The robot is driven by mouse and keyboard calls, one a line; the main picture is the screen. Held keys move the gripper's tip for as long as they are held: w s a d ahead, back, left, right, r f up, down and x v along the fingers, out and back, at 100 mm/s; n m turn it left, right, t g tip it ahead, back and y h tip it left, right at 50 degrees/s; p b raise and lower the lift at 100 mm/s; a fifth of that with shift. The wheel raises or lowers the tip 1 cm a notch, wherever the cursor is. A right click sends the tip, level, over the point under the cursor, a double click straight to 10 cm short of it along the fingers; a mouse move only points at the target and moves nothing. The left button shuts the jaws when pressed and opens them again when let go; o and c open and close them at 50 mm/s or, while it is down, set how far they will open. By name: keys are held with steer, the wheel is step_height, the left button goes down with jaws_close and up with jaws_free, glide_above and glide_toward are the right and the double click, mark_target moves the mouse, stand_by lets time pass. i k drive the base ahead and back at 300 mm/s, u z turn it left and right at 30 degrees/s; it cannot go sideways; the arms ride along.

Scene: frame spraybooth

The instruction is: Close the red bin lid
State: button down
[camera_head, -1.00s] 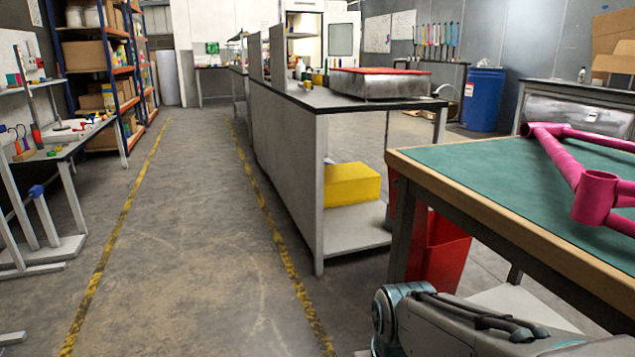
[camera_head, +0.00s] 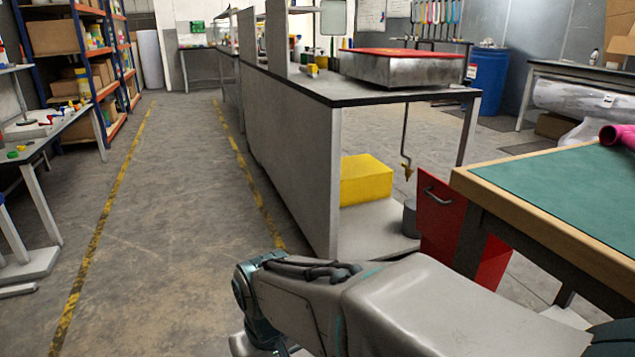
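A red box-like thing (camera_head: 462,238) with a metal handle on its upper left face stands on the floor between the grey counter and the green-topped table. The table hides part of it, and I cannot tell whether it is the bin or how its lid stands. A metal box with a red top (camera_head: 402,68) sits on the counter; its top looks flat and down. My arm crosses the lower middle of the view, in front of the red box-like thing. My gripper is not in view.
The grey counter (camera_head: 290,150) stands ahead, with a yellow box (camera_head: 366,180) on its lower shelf. The green-topped table (camera_head: 570,195) fills the right side. A blue barrel (camera_head: 486,75) stands behind. The aisle (camera_head: 180,180) on the left is clear.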

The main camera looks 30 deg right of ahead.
mark_target(441, 210)
steer(key=z, duration=0.45)
steer(key=i, duration=0.95)
steer(key=z, duration=0.65)
